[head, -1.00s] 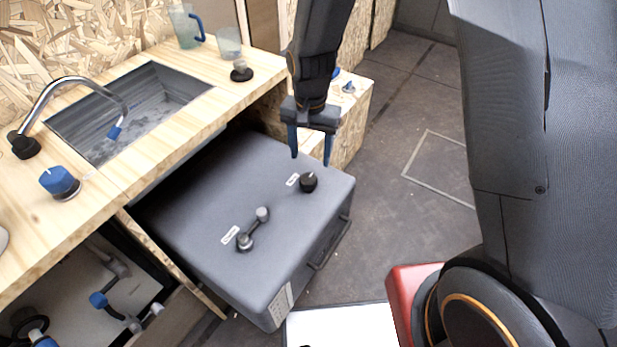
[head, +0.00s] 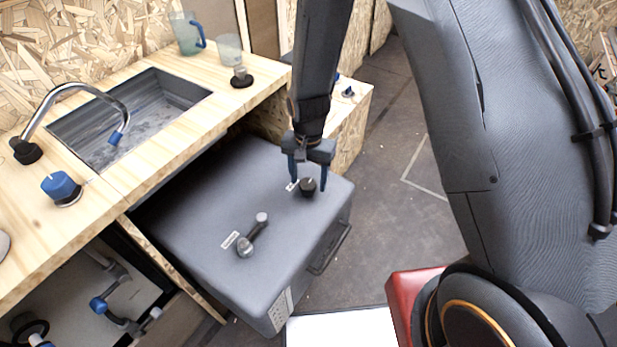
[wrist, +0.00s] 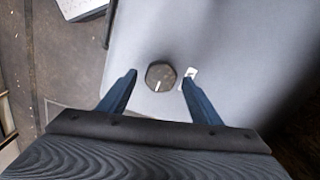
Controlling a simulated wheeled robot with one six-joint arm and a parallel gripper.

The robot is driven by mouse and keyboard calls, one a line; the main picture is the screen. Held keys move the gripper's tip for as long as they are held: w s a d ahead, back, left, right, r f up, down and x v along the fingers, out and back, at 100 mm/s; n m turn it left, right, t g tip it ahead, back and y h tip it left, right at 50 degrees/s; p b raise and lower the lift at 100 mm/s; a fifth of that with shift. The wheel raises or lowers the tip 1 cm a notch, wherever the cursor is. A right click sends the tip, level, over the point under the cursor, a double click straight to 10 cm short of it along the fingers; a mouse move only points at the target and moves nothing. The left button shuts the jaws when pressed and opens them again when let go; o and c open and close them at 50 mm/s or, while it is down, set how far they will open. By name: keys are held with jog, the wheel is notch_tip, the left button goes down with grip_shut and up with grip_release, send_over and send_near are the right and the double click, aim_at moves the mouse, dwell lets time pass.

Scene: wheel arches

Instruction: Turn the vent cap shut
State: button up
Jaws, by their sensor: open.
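The vent cap (head: 307,187) is a small black round knob on top of the grey tank, near its far right corner. A white label sits beside it. In the wrist view the cap (wrist: 160,76) has several flat sides and a pale line mark, and it lies ahead of and between the finger lines. My gripper (head: 308,186) is open, with one blue finger on each side of the cap in the head view. In the wrist view my gripper (wrist: 158,88) shows nothing between its fingers touching the cap. I cannot tell the exact height of the fingertips over the tank.
The grey tank (head: 200,215) also carries a lever fitting (head: 252,236) with a label, nearer the front. A wooden counter with a sink (head: 140,118), a tap and a blue knob (head: 61,187) is on the left. Open floor lies to the right.

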jog(key=c, duration=1)
jog(key=shift+c, duration=0.2)
jog(key=n+p, duration=0.1)
jog(key=n, duration=0.3)
jog(key=shift+a+n, duration=0.1)
jog(key=shift+n, duration=0.3)
jog(key=n, duration=0.4)
jog(key=shift+a+n+p, duration=0.1)
jog(key=shift+n+p, duration=0.2)
jog(key=n, duration=0.4)
jog(key=shift+n, duration=0.3)
jog(key=shift+a+n, duration=0.1)
jog(key=shift+n, duration=1.8)
